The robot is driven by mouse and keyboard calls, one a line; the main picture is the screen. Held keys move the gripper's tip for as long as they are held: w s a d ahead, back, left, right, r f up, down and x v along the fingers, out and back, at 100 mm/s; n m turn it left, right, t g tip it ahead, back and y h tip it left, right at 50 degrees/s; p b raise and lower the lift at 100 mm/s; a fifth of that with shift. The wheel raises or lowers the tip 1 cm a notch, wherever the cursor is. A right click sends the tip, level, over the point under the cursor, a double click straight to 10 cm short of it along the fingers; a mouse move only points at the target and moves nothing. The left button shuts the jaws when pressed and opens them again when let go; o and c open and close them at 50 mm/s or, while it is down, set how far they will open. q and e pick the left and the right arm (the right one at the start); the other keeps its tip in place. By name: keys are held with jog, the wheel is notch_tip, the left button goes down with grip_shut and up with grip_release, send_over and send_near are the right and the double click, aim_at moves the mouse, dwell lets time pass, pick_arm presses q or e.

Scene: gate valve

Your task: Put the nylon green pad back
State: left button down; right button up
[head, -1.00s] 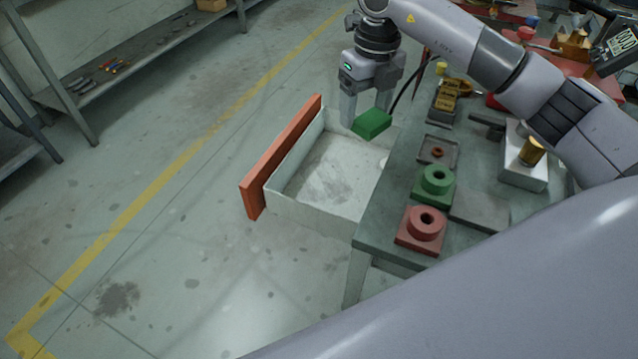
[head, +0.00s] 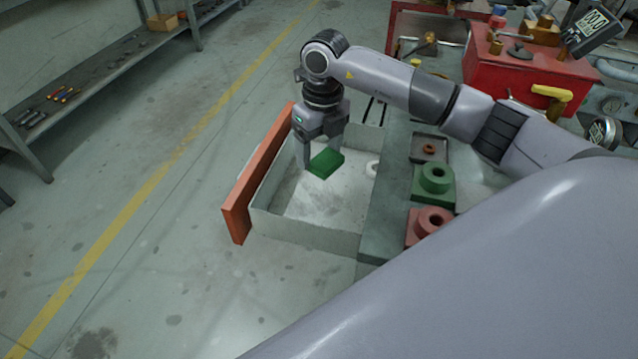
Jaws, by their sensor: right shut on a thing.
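The green pad (head: 326,164) is a small flat green block. My right gripper (head: 321,160) is shut on it and holds it over the open drawer (head: 305,233). The drawer has pale walls, an orange-red front panel (head: 258,175) and a bare-looking floor, apart from a small white ring-shaped thing (head: 373,168) near its right side. The pad appears above the drawer floor; its exact height is hard to tell. My left gripper is not in view.
The bench (head: 383,215) right of the drawer bears a green flanged block (head: 434,186), a red one (head: 430,223) and a grey tray (head: 443,150). A red toolbox (head: 510,75) stands behind. Open floor lies left of the drawer.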

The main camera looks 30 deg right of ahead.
send_over(318, 193)
notch_tip(318, 193, down, 5)
jog(key=shift+s+f, duration=0.1)
notch_tip(318, 193, down, 4)
jog(key=shift+f+b, duration=0.1)
jog(key=shift+b, duration=0.3)
jog(key=shift+f, duration=0.1)
jog(key=o, duration=1.4)
